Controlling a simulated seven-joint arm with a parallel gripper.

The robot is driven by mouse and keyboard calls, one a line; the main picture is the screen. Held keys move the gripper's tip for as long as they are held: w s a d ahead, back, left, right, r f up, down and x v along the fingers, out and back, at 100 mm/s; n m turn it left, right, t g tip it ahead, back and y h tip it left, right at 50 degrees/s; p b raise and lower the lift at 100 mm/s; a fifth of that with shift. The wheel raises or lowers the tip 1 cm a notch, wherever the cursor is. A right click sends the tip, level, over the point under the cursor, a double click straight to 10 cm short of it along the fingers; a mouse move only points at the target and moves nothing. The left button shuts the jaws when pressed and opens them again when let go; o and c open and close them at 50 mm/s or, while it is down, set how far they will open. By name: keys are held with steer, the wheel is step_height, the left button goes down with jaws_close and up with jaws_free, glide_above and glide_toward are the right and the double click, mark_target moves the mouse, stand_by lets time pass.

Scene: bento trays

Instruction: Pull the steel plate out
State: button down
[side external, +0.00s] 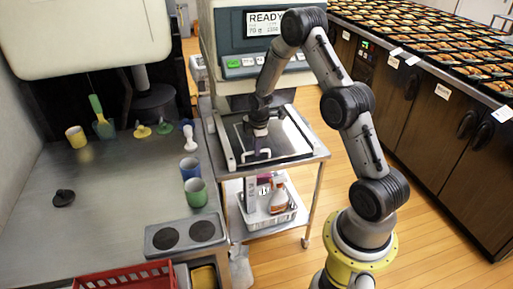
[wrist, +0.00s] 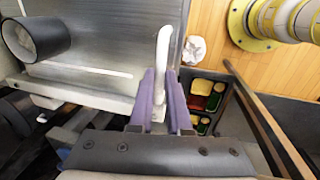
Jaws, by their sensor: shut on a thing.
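The steel plate (side external: 286,143) lies flat on the top of a small metal cart in front of the machine in the side view. In the wrist view its brushed surface (wrist: 110,60) fills the upper left. A white upright handle (wrist: 163,48) stands at its right edge. My gripper (wrist: 163,80) has purple fingers, one on each side of this handle, shut on it. In the side view my gripper (side external: 262,153) is low over the plate and partly hidden by my arm.
The machine's screen (side external: 265,22) reads READY. A white basket (side external: 268,217) with bottles sits on the cart's lower shelf. A counter at left holds a blue cup (side external: 190,168) and a green cup (side external: 195,192). A bento tray (wrist: 207,95) shows beside my fingers. Wooden floor lies at right.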

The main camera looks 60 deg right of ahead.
steer(key=s+a, duration=1.7)
steer(key=shift+s+a, duration=0.3)
steer(key=shift+s, duration=0.05)
steer(key=c, duration=0.9)
jaws_free()
steer(key=shift+o, duration=0.2)
steer(key=shift+r, duration=0.15)
step_height(320, 180, up, 13)
steer(key=s+a, duration=0.2)
steer(key=shift+r, duration=0.15)
steer(key=shift+w, duration=0.1)
